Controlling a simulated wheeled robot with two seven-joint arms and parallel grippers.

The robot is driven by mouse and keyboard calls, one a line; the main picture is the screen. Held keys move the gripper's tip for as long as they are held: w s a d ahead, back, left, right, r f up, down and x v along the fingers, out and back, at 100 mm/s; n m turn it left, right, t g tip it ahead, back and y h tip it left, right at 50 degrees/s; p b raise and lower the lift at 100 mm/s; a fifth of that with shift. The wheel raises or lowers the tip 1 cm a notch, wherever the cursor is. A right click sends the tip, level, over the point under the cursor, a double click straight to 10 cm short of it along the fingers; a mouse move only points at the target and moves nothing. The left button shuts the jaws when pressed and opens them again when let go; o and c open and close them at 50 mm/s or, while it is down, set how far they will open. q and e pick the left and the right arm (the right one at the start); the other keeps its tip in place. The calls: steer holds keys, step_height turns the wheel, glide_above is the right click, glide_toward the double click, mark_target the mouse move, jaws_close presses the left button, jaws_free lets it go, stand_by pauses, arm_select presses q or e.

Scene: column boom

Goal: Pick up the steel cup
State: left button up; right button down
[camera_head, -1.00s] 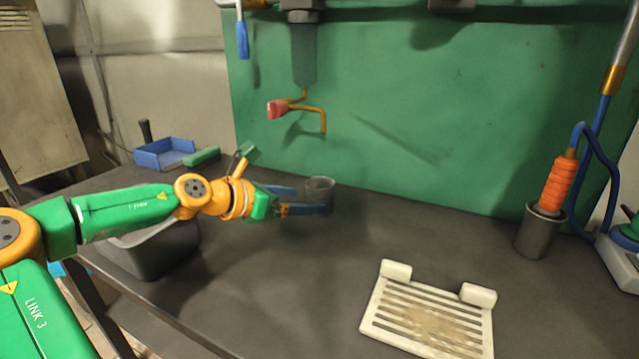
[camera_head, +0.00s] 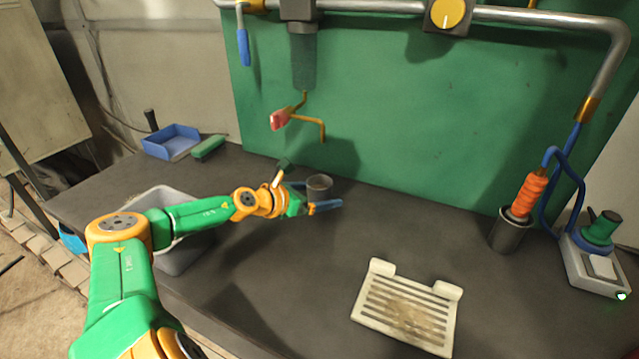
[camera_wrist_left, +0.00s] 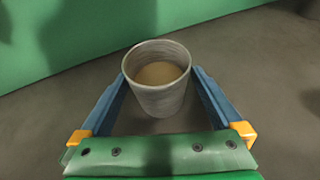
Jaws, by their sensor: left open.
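The steel cup (camera_head: 320,184) is a small grey cup standing upright on the dark worktop, in front of the green back panel. In the left wrist view the cup (camera_wrist_left: 158,95) shows a brownish content or bottom inside. My left gripper (camera_head: 326,194) is open, with its blue fingers on either side of the cup. In the left wrist view the fingers (camera_wrist_left: 160,90) flank the cup, close to its walls; I cannot tell whether either touches. The near finger hides the cup's lower part in the head view. My right gripper is not in view.
A white slatted rack (camera_head: 408,308) lies at the front. A grey holder (camera_head: 508,232) with an orange-handled tool (camera_head: 528,194) stands at right. A blue tray (camera_head: 171,143) and a grey basin (camera_head: 172,258) are at left. A tap (camera_head: 308,120) hangs above the cup.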

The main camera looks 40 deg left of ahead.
arm_select(q)
steer(key=shift+w, duration=0.1)
steer(key=c, duration=1.6)
